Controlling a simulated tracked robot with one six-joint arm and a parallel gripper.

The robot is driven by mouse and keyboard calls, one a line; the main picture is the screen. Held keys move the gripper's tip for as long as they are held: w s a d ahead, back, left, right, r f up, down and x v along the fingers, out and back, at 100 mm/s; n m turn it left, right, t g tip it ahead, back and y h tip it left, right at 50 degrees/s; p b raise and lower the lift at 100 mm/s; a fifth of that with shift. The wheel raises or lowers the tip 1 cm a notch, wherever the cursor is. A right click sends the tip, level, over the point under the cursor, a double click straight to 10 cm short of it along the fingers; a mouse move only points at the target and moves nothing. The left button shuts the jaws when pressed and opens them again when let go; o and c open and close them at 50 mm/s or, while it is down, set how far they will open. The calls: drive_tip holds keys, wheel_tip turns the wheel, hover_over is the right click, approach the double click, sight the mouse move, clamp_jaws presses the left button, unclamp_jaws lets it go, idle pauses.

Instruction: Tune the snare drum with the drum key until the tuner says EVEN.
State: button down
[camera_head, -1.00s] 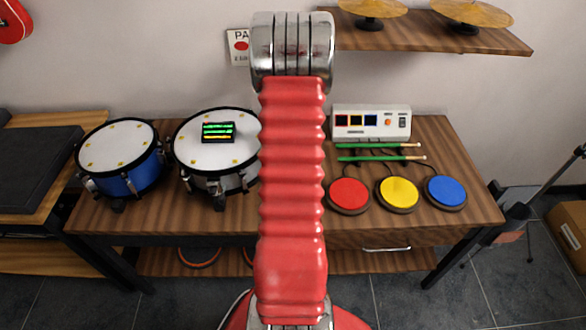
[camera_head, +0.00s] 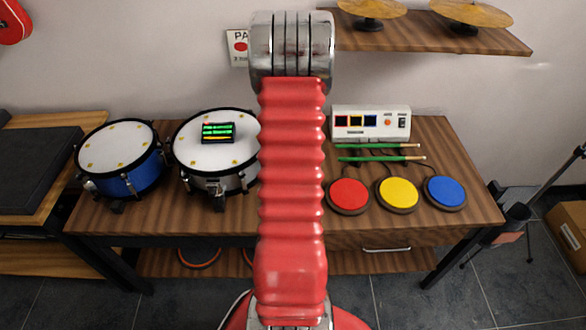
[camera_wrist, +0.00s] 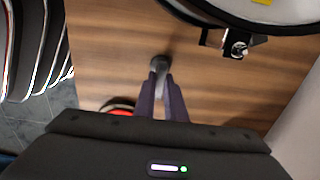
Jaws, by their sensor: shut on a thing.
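The snare drum (camera_head: 215,155), with a white head and silver shell, stands on the bench left of my arm. My gripper (camera_wrist: 161,80) is shut on a grey metal thing, seemingly the drum key (camera_wrist: 160,64), over bare wood, apart from the lug. The head view does not show my gripper; my arm covers the drum's right edge.
A blue drum (camera_head: 125,160) stands left of the snare. Right of my arm are green sticks (camera_head: 375,158), red (camera_head: 348,195), yellow (camera_head: 398,193) and blue (camera_head: 445,190) pads and a white module (camera_head: 370,122). A shelf (camera_head: 430,40) with cymbals hangs above.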

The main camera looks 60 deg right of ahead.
drive_tip(key=shift+r, duration=2.1)
idle(5.1)
